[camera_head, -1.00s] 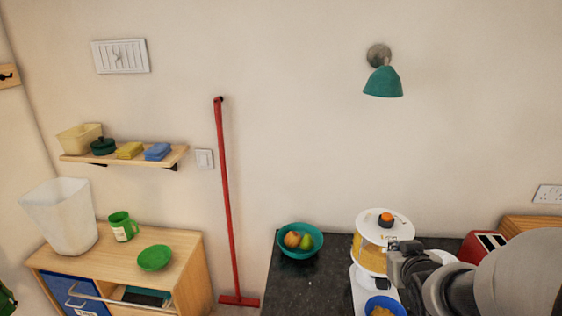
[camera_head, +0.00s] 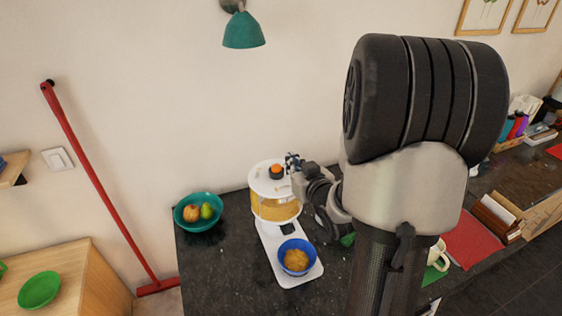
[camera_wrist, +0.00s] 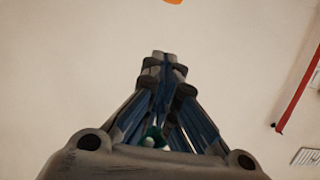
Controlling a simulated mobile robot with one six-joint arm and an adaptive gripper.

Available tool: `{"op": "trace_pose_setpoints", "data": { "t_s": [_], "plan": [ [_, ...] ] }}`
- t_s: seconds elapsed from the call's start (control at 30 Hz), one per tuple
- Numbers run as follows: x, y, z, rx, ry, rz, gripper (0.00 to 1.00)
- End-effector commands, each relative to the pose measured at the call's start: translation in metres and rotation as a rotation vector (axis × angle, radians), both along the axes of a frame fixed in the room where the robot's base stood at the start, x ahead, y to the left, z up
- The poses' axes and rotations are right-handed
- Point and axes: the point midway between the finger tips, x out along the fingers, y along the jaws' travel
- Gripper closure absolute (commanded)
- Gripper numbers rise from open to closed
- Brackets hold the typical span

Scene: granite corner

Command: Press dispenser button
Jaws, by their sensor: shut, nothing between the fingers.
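The dispenser (camera_head: 267,207) stands on the dark counter, with a white lid, a clear body of yellow-orange food and a white base. Its orange button (camera_head: 276,170) sits on top of the lid. A blue bowl (camera_head: 309,255) with orange-yellow food is on the base under it. My gripper (camera_head: 292,161) is shut and empty, just right of the button at about its height in the head view; whether it touches the button I cannot tell. The wrist view shows the closed fingertips (camera_wrist: 162,58) against the wall and an orange patch at the top edge, possibly the button.
A teal bowl of fruit (camera_head: 182,221) stands left of the dispenser. A teal wall lamp (camera_head: 243,31) hangs above. My arm covers much of the counter right of the dispenser. A red pole (camera_head: 100,190) leans on the wall at the left.

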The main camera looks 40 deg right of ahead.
Motion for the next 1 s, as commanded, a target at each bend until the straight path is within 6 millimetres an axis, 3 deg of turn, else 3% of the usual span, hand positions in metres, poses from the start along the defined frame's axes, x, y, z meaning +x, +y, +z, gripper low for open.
{"op": "trace_pose_setpoints", "data": {
  "t_s": [0.17,0.53,0.73,1.0],
  "plan": [
    [0.020,-0.004,-0.006,0.000,0.002,0.003,1.00],
    [0.093,-0.023,-0.025,0.001,0.003,0.003,1.00],
    [0.092,-0.023,-0.054,0.002,0.004,0.000,1.00],
    [0.092,-0.023,-0.064,-0.001,0.001,0.000,1.00]
  ]
}}
